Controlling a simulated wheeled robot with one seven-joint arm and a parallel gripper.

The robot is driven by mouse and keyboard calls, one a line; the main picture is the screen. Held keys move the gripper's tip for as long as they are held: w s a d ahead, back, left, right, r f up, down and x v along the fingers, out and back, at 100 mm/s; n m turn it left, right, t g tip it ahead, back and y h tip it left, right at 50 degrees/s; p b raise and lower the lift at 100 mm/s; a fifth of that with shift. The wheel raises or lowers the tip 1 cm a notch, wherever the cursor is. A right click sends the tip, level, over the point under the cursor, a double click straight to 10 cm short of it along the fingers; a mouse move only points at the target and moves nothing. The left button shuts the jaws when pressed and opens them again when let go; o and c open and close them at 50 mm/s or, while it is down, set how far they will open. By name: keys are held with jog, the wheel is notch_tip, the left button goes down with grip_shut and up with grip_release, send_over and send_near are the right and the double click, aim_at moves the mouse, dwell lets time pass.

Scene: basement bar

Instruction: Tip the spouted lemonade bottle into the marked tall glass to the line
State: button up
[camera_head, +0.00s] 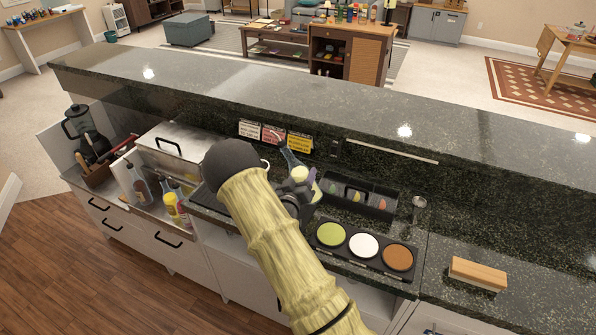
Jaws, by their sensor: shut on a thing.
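My gripper (303,186) is over the lower counter in the head view, partly hidden by my own yellow-sleeved arm. It is shut on a bottle (289,157) with a clear bluish end and pale yellow showing at the jaws. The bottle looks tilted, its clear end pointing up and left; its spout cannot be made out. I cannot make out the marked tall glass; my arm and gripper cover part of the counter. No pouring stream can be seen.
A garnish box (376,209) stands right of my gripper, with a rimmer tray (384,270) in front. A small metal cup (419,203) and a wooden brush (478,272) are farther right. Left are a lidded bin (168,140) and several bottles (139,187). The raised bar top (300,110) runs behind.

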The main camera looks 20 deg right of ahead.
aim_at(316, 186)
jog(key=shift+s+d+r, duration=0.1)
jog(key=shift+s+d, duration=0.1)
jog(key=shift+s, duration=0.15)
jog(key=n+p, duration=0.1)
jog(key=s+d+n+p, duration=0.1)
jog(key=n, duration=0.1)
jog(key=shift+f+p, duration=0.35)
jog(key=n, duration=0.1)
jog(key=d+n+p, duration=0.1)
jog(key=s+f+n+p, duration=0.1)
jog(key=n, duration=0.1)
jog(key=shift+d, duration=0.3)
jog(key=shift+f, duration=0.15)
jog(key=shift+s+f+n+b, duration=0.15)
jog(key=shift+f+n+b, duration=0.15)
jog(key=shift+f+b, duration=0.4)
jog(key=shift+r, duration=0.15)
jog(key=shift+r, duration=0.15)
jog(key=shift+s+d+r, duration=0.1)
jog(key=shift+d+r, duration=0.05)
jog(key=shift+r, duration=0.2)
jog(key=shift+n, duration=0.3)
